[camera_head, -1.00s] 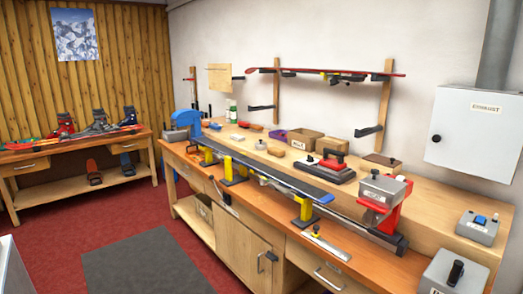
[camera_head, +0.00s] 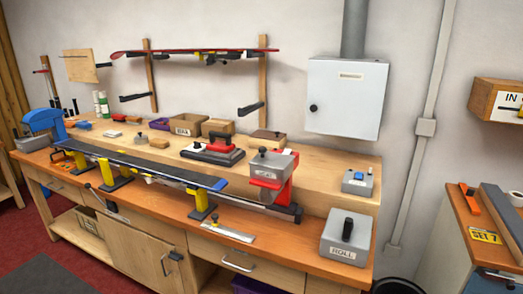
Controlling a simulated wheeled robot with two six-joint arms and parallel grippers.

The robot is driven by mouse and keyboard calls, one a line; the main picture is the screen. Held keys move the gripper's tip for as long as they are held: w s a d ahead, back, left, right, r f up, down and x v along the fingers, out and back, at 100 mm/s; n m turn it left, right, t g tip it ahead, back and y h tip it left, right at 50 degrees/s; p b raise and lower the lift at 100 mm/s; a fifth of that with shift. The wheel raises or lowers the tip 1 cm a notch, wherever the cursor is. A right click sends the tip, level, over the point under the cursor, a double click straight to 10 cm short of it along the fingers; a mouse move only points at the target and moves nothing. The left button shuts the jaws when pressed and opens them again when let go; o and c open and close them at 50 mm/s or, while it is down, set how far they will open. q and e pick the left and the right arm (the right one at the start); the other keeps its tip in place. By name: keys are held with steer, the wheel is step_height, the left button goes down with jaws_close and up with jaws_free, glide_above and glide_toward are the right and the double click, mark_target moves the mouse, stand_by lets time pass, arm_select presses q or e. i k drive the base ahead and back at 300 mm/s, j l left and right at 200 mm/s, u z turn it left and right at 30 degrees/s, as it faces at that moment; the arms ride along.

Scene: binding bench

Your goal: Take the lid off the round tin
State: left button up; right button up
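A small, round, greyish thing with a knob on top (camera_head: 141,138) stands on the raised back shelf of the bench, left of the middle. It may be the round tin with its lid on, but it is too small to be sure. Neither of my grippers shows in the head view.
The workbench (camera_head: 285,253) carries a ski (camera_head: 150,168) on yellow-posted supports. A red and grey device marked HEAT (camera_head: 268,165), a ROLL box (camera_head: 347,238) and open bins (camera_head: 187,125) stand there. A grey wall cabinet (camera_head: 346,97) hangs above. A cabinet (camera_head: 450,235) stands at right.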

mark_target(141, 137)
steer(key=i+j+z, duration=0.2)
steer(key=j, duration=0.2)
steer(key=i+j+z, duration=0.15)
steer(key=j, duration=0.3)
steer(key=i+j+z, duration=0.2)
steer(key=j, duration=0.25)
steer(key=j+z, duration=0.15)
steer(key=j, duration=0.3)
steer(key=i+j+z, duration=0.2)
steer(key=j, duration=0.3)
steer(key=k, duration=0.1)
